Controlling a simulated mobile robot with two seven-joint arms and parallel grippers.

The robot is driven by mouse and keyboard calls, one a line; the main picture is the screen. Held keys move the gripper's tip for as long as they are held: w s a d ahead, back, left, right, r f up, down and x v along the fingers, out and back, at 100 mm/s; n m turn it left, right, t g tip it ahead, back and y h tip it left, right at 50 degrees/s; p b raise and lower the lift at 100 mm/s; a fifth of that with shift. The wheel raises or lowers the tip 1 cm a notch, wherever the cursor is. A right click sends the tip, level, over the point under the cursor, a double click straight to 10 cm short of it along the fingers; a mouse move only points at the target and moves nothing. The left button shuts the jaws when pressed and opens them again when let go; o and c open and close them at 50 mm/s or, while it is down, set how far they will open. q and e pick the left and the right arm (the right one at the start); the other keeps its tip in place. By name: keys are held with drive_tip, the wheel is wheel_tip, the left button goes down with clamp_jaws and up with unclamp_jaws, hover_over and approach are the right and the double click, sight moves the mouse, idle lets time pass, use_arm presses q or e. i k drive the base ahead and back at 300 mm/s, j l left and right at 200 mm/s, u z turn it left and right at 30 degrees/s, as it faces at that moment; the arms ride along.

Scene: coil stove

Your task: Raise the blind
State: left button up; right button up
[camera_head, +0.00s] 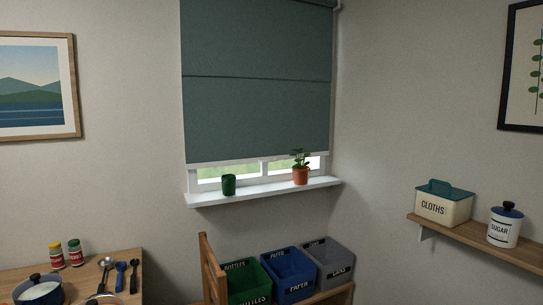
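A dark teal blind (257,110) hangs over the window in the corner. It covers nearly all of the glass, with its pale bottom edge a little above the white sill (262,193). A narrow strip of the window (241,171) with its white frame shows below it. The top of the blind lies at the upper edge of the view, and I cannot make out a cord. Neither of my grippers is in view.
A green cup (228,185) and a potted plant (300,175) stand on the sill. Below are green (249,281), blue (289,272) and grey (328,261) bins beside a wooden upright (211,272). A counter (125,262) is at left, a shelf (470,238) at right.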

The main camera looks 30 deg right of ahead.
sight(229, 121)
drive_tip(key=i+l+z, duration=0.5)
drive_tip(key=i+l, duration=0.7)
drive_tip(key=i, duration=0.1)
